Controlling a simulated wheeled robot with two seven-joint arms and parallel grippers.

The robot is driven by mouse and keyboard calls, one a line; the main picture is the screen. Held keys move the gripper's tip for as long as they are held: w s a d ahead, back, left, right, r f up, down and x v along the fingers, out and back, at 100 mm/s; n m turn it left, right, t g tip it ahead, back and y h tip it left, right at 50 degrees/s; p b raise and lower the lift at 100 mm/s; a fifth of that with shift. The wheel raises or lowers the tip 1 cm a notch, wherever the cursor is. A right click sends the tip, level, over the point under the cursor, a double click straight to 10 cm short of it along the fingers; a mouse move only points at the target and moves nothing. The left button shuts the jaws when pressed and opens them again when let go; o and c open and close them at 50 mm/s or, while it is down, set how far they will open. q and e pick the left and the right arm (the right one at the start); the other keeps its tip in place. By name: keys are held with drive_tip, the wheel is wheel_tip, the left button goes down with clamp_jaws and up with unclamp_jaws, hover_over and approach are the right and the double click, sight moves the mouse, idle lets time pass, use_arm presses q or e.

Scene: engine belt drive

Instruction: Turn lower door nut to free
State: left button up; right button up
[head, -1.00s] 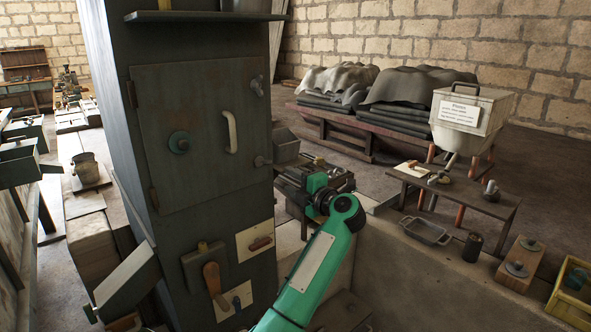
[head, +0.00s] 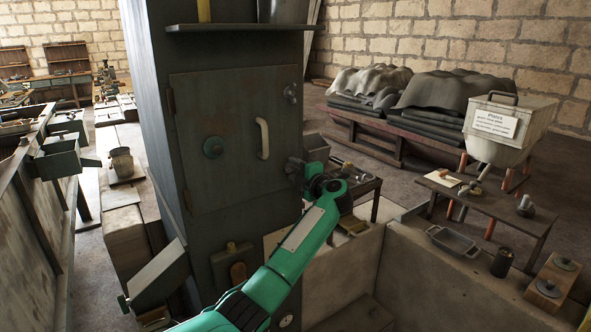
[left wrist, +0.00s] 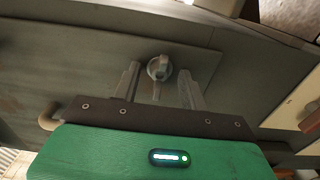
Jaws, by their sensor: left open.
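The grey metal door (head: 238,135) of the dark cabinet is closed flat in its frame. A metal wing-like nut at its right edge, the lower door nut (left wrist: 158,68), shows in the left wrist view between the two fingers, near their tips. My left gripper (left wrist: 160,76) is open around it, one finger on each side, with gaps visible. In the head view my left gripper (head: 295,167) is at the door's lower right edge and covers most of that nut. The upper door nut (head: 290,93) is in plain sight above. My right gripper is out of view.
A shelf (head: 240,26) juts out above the door. A low wall (head: 450,275) and a small table (head: 490,205) stand to the right.

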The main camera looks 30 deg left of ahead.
use_arm(q)
drive_tip(key=shift+a, duration=0.1)
clamp_jaws()
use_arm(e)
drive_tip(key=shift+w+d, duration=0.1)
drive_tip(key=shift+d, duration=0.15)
